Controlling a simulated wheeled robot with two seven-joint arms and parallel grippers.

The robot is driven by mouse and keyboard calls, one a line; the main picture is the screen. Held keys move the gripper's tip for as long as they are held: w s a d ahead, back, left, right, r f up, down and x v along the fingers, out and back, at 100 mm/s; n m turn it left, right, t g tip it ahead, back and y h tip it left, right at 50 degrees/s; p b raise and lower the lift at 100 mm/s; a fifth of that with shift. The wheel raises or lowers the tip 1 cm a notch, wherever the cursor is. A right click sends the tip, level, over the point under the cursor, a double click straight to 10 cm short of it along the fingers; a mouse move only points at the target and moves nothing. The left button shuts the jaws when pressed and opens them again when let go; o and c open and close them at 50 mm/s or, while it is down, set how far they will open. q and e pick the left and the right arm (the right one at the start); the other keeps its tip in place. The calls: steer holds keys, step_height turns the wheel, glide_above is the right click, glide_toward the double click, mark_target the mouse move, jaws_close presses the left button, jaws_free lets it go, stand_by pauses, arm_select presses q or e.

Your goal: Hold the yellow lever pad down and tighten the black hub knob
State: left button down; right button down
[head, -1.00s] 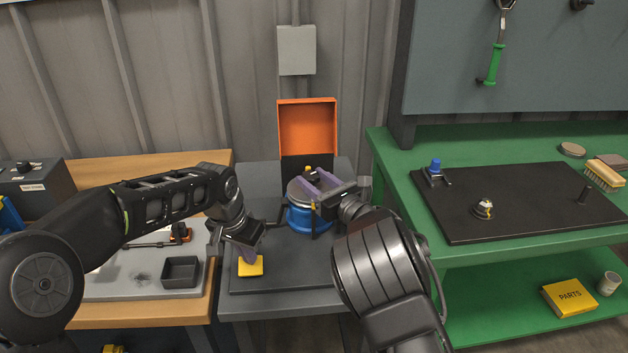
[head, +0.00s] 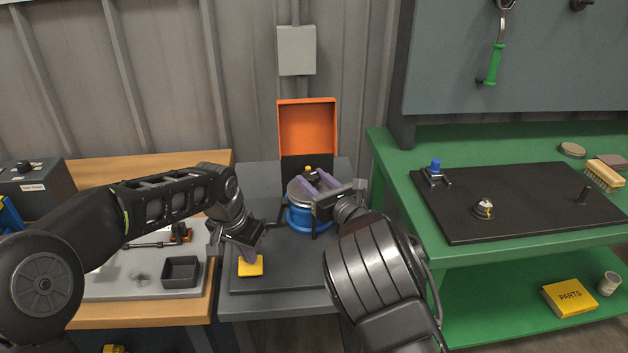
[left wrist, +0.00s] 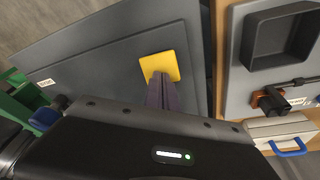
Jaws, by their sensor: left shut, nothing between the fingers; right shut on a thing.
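The yellow lever pad (head: 250,266) lies at the front left of the dark centre stand, and it also shows in the left wrist view (left wrist: 160,66). My left gripper (head: 250,258) is shut and empty, its purple fingertips on or just over the pad; contact itself is hard to tell. The blue drum-shaped device (head: 308,219) with a metal top sits farther back on the stand. My right gripper (head: 317,180) is over its top, with purple fingers on either side of the black hub knob (head: 312,174), shut on it. The fingers partly hide the knob.
An open orange box (head: 307,128) stands behind the device. At left, a wooden bench holds a black tray (head: 181,272). At right, a green bench (head: 400,160) carries a black mat (head: 470,225) with small parts.

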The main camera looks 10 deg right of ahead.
mark_target(309, 178)
steer(key=m+t+h, duration=0.1)
steer(key=m+h, duration=0.1)
steer(key=h, duration=0.1)
steer(key=a+m+h, duration=0.1)
steer(key=m+h, duration=0.1)
steer(key=h, duration=0.1)
steer(key=shift+s+t+h, duration=0.1)
steer(key=shift+t+h, duration=0.2)
steer(key=shift+t, duration=0.1)
steer(key=c, duration=2.2)
jaws_free()
steer(key=m+h, duration=0.1)
steer(key=h, duration=0.1)
steer(key=m+h, duration=0.2)
steer(key=h, duration=0.1)
steer(key=shift+d, duration=0.2)
steer(key=shift+m+g+h, duration=0.3)
steer(key=shift+m, duration=0.1)
steer(key=shift+a, duration=0.15)
steer(key=c, duration=0.8)
jaws_free()
steer(key=shift+r, duration=0.1)
step_height(309, 178, up, 10)
steer(key=shift+f, duration=0.1)
